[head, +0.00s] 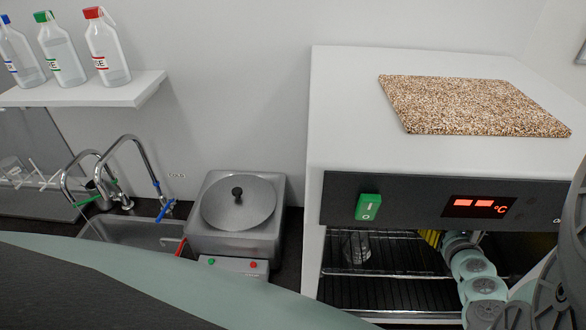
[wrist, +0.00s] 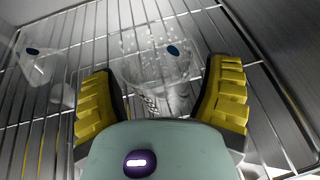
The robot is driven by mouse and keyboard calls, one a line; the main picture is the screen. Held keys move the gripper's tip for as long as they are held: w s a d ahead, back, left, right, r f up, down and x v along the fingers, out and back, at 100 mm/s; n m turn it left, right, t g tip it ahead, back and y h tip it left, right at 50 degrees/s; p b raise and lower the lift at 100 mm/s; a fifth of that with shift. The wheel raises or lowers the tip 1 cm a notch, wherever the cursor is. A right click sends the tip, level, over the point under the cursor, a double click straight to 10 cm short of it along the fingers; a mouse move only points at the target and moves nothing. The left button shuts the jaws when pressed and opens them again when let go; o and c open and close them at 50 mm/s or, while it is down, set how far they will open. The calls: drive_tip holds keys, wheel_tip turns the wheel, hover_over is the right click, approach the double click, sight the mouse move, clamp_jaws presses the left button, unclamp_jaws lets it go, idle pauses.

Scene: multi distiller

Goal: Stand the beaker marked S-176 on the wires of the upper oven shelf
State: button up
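A clear glass beaker (wrist: 150,62) with a blue dot is in the wrist view, just ahead of and between my fingers. It appears to stand on the wires of the upper oven shelf (head: 395,252). No S-176 marking is readable on it. My gripper (wrist: 162,85) is open, its yellow fingers spread to either side with gaps visible beside the glass. In the head view my gripper (head: 432,238) is inside the oven (head: 335,120), partly hidden by the front panel.
A second glass vessel (wrist: 38,68) with a blue dot stands on the wires to the left; glass also shows on the shelf in the head view (head: 357,247). The oven's side wall (wrist: 280,70) is close on the right. A lower shelf (head: 385,294) lies below.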

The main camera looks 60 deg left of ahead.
drive_tip(key=shift+r+p, duration=0.25)
drive_tip(key=shift+p, duration=0.05)
drive_tip(key=b+v, duration=0.1)
drive_tip(key=v, duration=0.8)
drive_tip(key=shift+d+f, duration=0.2)
drive_tip(key=shift+d, duration=0.05)
drive_tip(key=shift+s+d+r, duration=0.15)
drive_tip(key=shift+s, duration=0.2)
drive_tip(key=shift+s+d+r+b, duration=0.1)
drive_tip(key=shift+d+r+b, duration=0.2)
drive_tip(key=shift+d+b, duration=0.15)
drive_tip(key=shift+s+d+r+b, duration=0.2)
drive_tip(key=shift+s+b, duration=0.1)
drive_tip(key=shift+s, duration=0.25)
